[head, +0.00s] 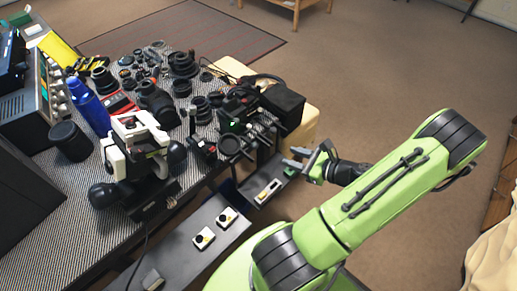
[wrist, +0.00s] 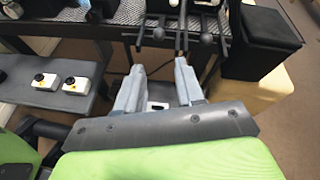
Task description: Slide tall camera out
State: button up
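My gripper (head: 300,163) is off the table's right-hand edge, with its two grey fingers apart. In the wrist view my gripper (wrist: 158,82) shows a clear gap between the fingers and nothing held. Beyond the fingertips stands dark camera gear (head: 232,143) with round knobs and upright rods, at the table edge. In the wrist view this gear (wrist: 158,34) is at the top, just past the fingers; I see no clear contact. I cannot tell which piece is the tall camera. Its lower parts are partly hidden by the fingers.
A black box (head: 284,104) stands right of the gear. Small switch boxes (head: 226,217) sit on a low dark shelf (head: 180,252) below the table. Several lenses (head: 182,64), a blue bottle (head: 89,107) and a white device (head: 137,135) crowd the table. The floor at right is open.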

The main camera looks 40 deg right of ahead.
jog(key=b+x, duration=0.3)
jog(key=x, duration=1)
jog(key=shift+w, duration=0.2)
jog(key=shift+a, duration=0.1)
jog(key=shift+c, duration=0.4)
grip_shut()
